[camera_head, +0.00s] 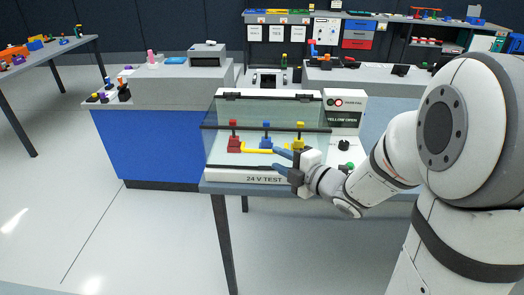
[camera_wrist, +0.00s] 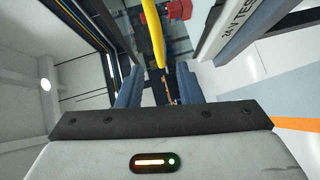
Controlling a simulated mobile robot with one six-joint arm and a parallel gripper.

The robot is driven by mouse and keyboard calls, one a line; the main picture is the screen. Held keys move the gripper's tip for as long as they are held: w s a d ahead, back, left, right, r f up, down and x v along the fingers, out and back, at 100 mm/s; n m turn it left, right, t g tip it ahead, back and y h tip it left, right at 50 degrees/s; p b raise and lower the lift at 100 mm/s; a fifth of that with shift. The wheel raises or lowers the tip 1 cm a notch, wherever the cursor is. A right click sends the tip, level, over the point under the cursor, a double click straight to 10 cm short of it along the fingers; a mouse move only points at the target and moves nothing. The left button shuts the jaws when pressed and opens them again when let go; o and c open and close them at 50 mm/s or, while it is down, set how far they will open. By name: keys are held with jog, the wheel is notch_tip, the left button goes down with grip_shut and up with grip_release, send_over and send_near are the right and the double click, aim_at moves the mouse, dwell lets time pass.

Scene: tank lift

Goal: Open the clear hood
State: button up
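The clear hood (camera_head: 217,145) covers the front of the white test station marked "24 V TEST" (camera_head: 264,179). A dark bar (camera_head: 265,128) crosses the hood. A yellow bar (camera_head: 258,150), shaped like a handle, runs across its front; in the wrist view the yellow bar (camera_wrist: 153,32) points into the gap between my fingers. I cannot tell whether they touch it. My gripper (camera_head: 282,161) is at the station's front right, with its two blue fingers apart. The fingers (camera_wrist: 158,86) also stand apart in the wrist view, with nothing visibly clamped.
Red (camera_head: 234,137), blue (camera_head: 266,135) and yellow (camera_head: 299,137) knobbed pieces stand in the station behind the clear panel. A control panel reading "YELLOW OPEN" (camera_head: 343,117) is at right. A blue-sided bench (camera_head: 150,148) stands at left. The floor in front is clear.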

aim_at(264, 152)
jog(key=p+x, duration=0.1)
jog(key=x, duration=0.6)
jog(key=shift+w, duration=0.1)
grip_shut()
jog(key=shift+a, duration=0.1)
dwell(0.4)
